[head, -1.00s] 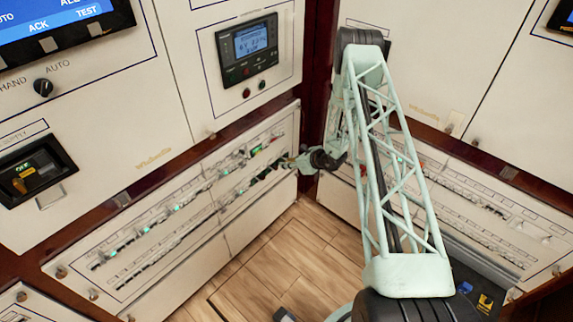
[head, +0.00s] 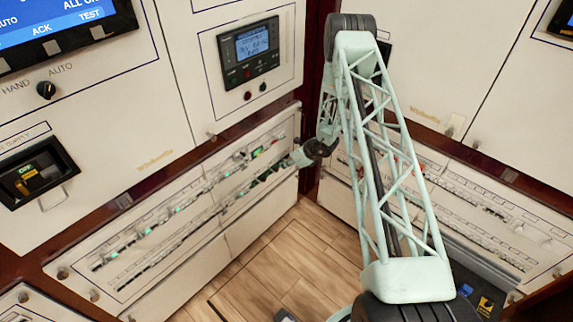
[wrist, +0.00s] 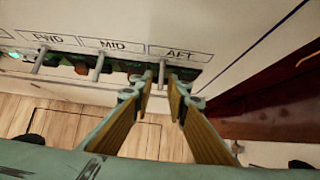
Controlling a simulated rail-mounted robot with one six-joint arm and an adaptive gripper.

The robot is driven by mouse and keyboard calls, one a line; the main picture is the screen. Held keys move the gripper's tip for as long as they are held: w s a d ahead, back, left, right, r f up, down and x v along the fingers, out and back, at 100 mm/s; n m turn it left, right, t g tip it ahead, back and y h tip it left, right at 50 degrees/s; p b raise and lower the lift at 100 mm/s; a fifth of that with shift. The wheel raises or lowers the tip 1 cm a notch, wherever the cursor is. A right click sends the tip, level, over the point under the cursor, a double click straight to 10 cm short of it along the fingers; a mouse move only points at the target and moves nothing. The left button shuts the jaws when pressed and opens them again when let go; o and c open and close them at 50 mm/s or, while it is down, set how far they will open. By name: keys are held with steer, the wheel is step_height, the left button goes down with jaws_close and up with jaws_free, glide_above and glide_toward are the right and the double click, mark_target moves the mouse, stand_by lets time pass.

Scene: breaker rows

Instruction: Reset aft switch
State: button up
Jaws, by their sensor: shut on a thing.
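The aft switch (wrist: 162,70) is a thin grey lever under the AFT label (wrist: 178,53) in the wrist view. My gripper (wrist: 161,79) has one yellow-faced finger on each side of this lever and is shut on it at the fingertips. The mid switch (wrist: 98,66) and the forward switch (wrist: 40,61) are similar levers to the left, apart from my fingers. In the head view my gripper is at the lower breaker panel near the corner, too small there to show the lever.
The lower left panel (head: 175,268) carries rows of breakers with green lights. A second breaker panel (head: 480,200) stands at right, past the corner. A dark red-brown post (wrist: 265,85) is close to the right of the fingers.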

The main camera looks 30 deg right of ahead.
steer(key=o, duration=0.6)
steer(key=shift+c, duration=0.2)
steer(key=shift+s+r, duration=0.1)
steer(key=v, duration=1.1)
steer(key=shift+s+r, duration=0.2)
steer(key=shift+r, duration=0.05)
steer(key=shift+d, duration=0.1)
